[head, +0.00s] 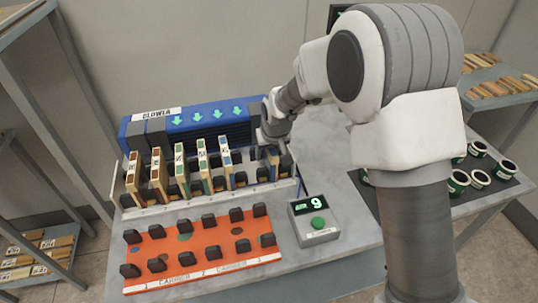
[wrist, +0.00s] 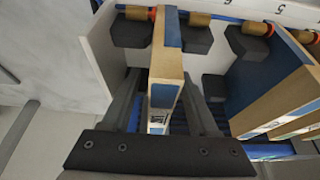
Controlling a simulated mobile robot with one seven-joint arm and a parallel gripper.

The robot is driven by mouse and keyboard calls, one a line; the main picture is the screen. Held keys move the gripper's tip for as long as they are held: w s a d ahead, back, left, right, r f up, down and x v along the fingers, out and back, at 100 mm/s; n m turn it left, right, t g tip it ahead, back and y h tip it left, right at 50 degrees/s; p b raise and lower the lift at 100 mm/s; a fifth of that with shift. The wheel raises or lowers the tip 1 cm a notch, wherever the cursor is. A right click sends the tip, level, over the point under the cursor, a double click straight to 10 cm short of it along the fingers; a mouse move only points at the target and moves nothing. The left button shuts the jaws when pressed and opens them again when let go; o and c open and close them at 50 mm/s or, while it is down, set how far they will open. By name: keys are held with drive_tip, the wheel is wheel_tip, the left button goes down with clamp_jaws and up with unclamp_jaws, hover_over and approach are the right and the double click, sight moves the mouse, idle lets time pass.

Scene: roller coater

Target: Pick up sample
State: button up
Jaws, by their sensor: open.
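Several thin wood-edged sample panels stand upright in the white slotted rack (head: 190,208) in the head view. The rightmost sample (head: 273,160), blue-sided, is partly hidden by my gripper (head: 270,138). In the wrist view this sample (wrist: 167,75) stands between the two fingers of my gripper (wrist: 160,88), one finger on each side. The gripper is open around it. Whether either finger touches the sample is hard to tell. A small label shows on the sample's near end.
Behind the rack is the blue roller machine (head: 190,122). In front are an empty orange carrier (head: 200,246) and a grey box with a green button (head: 318,222). Several round tins (head: 480,180) stand right.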

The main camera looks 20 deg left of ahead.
drive_tip(key=shift+f+b, duration=0.25)
drive_tip(key=shift+b, duration=0.1)
drive_tip(key=shift+c, duration=0.2)
clamp_jaws()
idle(0.4)
